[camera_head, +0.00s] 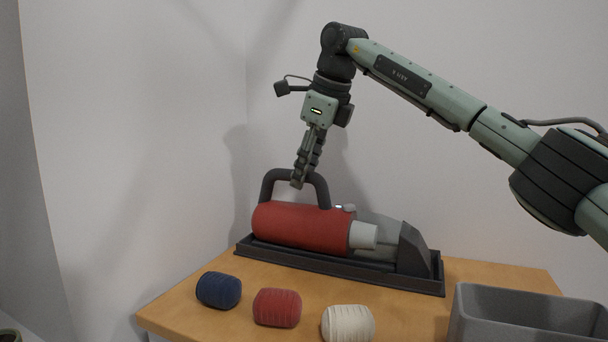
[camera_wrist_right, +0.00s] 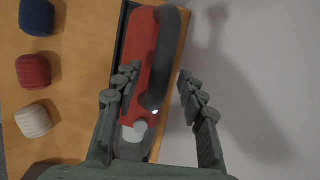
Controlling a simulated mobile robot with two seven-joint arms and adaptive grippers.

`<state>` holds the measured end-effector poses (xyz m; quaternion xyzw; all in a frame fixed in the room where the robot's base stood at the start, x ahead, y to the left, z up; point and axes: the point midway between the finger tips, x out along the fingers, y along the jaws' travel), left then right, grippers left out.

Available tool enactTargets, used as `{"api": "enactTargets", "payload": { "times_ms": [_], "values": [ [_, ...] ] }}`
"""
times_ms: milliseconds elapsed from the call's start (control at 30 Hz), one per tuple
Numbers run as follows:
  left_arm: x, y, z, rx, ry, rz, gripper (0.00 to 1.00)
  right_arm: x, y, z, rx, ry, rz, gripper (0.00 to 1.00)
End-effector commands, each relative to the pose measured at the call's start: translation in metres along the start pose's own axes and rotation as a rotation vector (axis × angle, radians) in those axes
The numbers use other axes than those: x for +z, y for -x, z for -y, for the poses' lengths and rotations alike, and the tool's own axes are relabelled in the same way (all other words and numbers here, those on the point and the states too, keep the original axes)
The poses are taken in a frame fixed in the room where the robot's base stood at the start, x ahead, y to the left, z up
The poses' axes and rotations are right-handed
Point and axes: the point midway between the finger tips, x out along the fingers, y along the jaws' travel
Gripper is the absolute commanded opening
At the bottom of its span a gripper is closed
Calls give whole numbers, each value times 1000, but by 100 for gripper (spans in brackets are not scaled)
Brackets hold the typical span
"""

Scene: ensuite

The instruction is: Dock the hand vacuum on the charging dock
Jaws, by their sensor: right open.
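The hand vacuum (camera_head: 302,228) has a red body, a dark arched handle and a pale grey end piece at the right. It lies along a long dark tray-like base, apparently the charging dock (camera_head: 330,270), with an upright dark wedge at its right end. Whether it is fully seated cannot be told. My right gripper (camera_head: 300,178) points down at the top of the handle. In the right wrist view my right gripper (camera_wrist_right: 157,73) is open, with the vacuum's handle (camera_wrist_right: 165,60) between its fingers. My left gripper is not in view.
A blue roll (camera_head: 219,290), a red roll (camera_head: 277,307) and a cream roll (camera_head: 348,324) stand along the front of the wooden table (camera_head: 190,318). A grey bin (camera_head: 525,307) is at the front right. A white wall (camera_head: 480,180) rises close behind the dock.

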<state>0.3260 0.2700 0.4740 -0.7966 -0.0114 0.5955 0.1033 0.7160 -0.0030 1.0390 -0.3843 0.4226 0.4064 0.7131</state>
Motion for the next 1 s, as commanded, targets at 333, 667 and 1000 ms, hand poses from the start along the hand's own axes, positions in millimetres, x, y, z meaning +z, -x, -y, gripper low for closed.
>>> {"api": "enactTargets", "payload": {
  "times_ms": [333,667,1000],
  "values": [
    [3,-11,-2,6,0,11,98,1,76,1,-3,0,2,41],
    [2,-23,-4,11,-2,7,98,0,107,0,0,0,0,41],
    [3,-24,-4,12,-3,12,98,0,108,0,0,0,0,41]
  ]
}}
